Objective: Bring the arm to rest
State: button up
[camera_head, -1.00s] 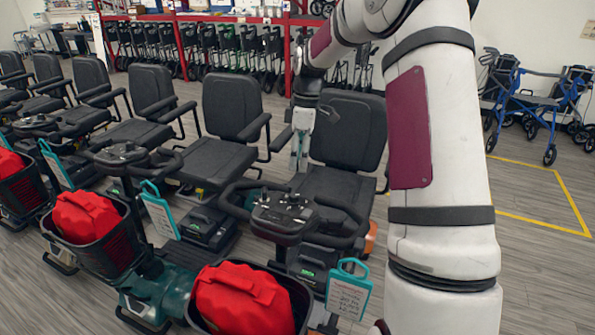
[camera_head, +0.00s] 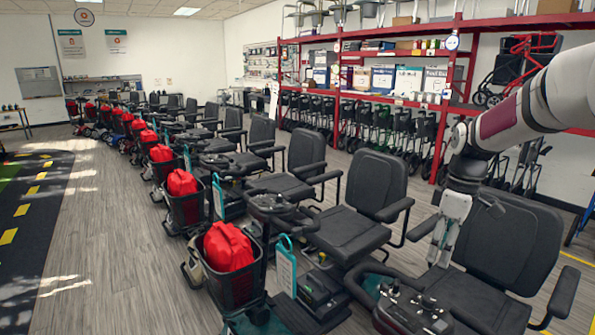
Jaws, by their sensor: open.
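My arm (camera_head: 525,108) reaches in from the right edge, bent, with its white and dark red links at the upper right. My gripper (camera_head: 440,262) hangs down from the wrist, open, with nothing seen between its fingers. In the picture it lies in front of the seat and backrest of the nearest scooter (camera_head: 497,240). I cannot tell how far apart the gripper and that scooter are.
A long row of scooters with red bags (camera_head: 228,247) in front baskets runs to the far left. Teal tags (camera_head: 286,268) hang on some. A red shelf rack (camera_head: 400,98) with walkers stands behind. Open grey floor (camera_head: 110,245) and a dark marked track (camera_head: 25,215) lie left.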

jog(key=s+a+r+m+t+h, duration=0.2)
jog(key=s+a+r+m, duration=0.2)
jog(key=s+a+r, duration=0.7)
jog(key=s+a+f+m+t, duration=0.1)
jog(key=s+m, duration=0.1)
jog(key=s, duration=0.6)
jog(key=s+a+m+t, duration=0.2)
jog(key=s+m, duration=0.1)
jog(key=s, duration=0.6)
jog(key=shift+f+m+y, duration=0.3)
jog(key=shift+f+y, duration=0.05)
jog(key=shift+y, duration=0.05)
jog(key=shift+s+a, duration=0.1)
